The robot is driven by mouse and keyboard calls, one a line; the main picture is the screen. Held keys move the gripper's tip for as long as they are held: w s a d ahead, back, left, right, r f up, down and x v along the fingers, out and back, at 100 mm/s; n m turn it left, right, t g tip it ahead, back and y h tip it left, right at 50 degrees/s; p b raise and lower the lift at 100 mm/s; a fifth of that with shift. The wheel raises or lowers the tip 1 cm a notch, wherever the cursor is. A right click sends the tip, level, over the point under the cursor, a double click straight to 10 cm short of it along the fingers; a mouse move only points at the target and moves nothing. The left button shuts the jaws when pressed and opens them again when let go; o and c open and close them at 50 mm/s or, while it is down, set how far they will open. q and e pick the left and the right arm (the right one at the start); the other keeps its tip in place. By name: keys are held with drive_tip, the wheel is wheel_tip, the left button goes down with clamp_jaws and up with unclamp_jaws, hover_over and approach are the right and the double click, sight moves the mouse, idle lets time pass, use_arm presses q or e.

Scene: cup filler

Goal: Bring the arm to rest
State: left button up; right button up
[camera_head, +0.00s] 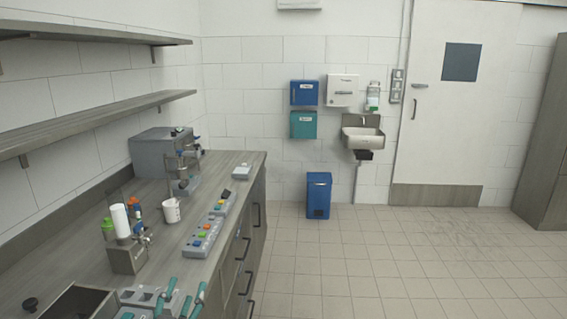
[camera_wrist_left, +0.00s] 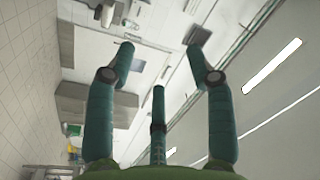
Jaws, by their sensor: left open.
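My left gripper (camera_head: 180,300) shows at the bottom edge of the head view, with teal fingers low over the near end of the counter. In the left wrist view its teal fingers (camera_wrist_left: 159,60) are spread apart, with nothing between them. The gripper is open and empty. A white cup (camera_head: 171,210) stands upright on the counter, well beyond the gripper and apart from it. My right gripper is in neither view.
The counter (camera_head: 85,245) carries a grey machine (camera_head: 152,153), a button panel (camera_head: 204,236), and a metal holder with bottles (camera_head: 126,255). A sink basin (camera_head: 72,305) is near the gripper. Shelves (camera_head: 95,118) hang above. The tiled floor (camera_head: 400,260) at right is clear.

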use_arm(q)
drive_tip(key=s+a+f+n+g+y, duration=0.3)
drive_tip(key=s+f+n+g, duration=0.4)
drive_tip(key=s+f, duration=0.65)
drive_tip(key=s+d+f+g+h, duration=0.15)
drive_tip(key=s+f+g, duration=0.25)
drive_tip(key=s, duration=0.4)
drive_tip(key=s+d+f+g+h, duration=0.1)
drive_tip(key=s+d+f+g, duration=0.1)
drive_tip(key=s+f+g, duration=0.4)
drive_tip(key=s+f+m, duration=0.1)
drive_tip(key=s+f, duration=0.1)
drive_tip(key=f, duration=1)
drive_tip(key=s+f, duration=0.2)
drive_tip(key=f, duration=1)
drive_tip(key=s+a+f+g, duration=0.1)
drive_tip(key=s+a+f, duration=0.2)
drive_tip(key=s+f, duration=0.9)
drive_tip(key=s, duration=0.3)
